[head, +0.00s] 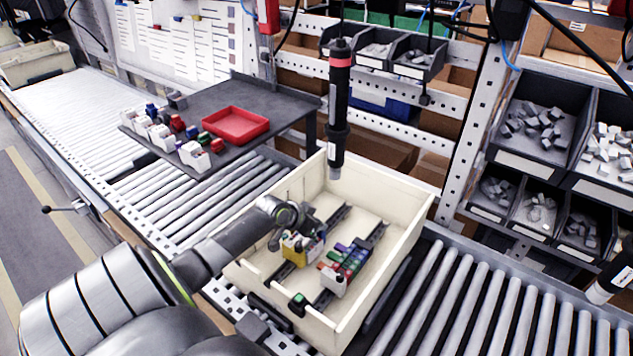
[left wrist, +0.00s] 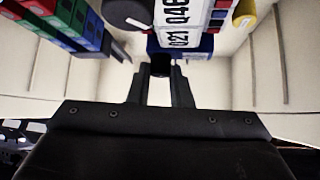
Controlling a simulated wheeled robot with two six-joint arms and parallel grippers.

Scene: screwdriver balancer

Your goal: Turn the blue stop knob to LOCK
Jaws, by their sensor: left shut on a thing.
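My left gripper (head: 296,232) reaches down into the cream bin (head: 408,212) beside a yellow and white module (head: 296,248) on a rail. In the left wrist view, the gripper (left wrist: 161,82) is closed on a small dark piece (left wrist: 160,66), just in front of a dark blue block (left wrist: 192,50) below white labelled modules (left wrist: 184,17). I cannot tell whether this piece is the blue stop knob, and I cannot make out a LOCK mark. A black screwdriver (head: 338,110) with a red band hangs upright above the bin's back wall. My right gripper is not in view.
A second rail row (head: 350,262) with green, red and blue blocks stands to the right inside the bin. A grey table (head: 205,102) with a red tray (head: 236,125) and several modules is behind left. Grey part bins (head: 536,125) stand at right. The rollers (head: 490,310) at right are clear.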

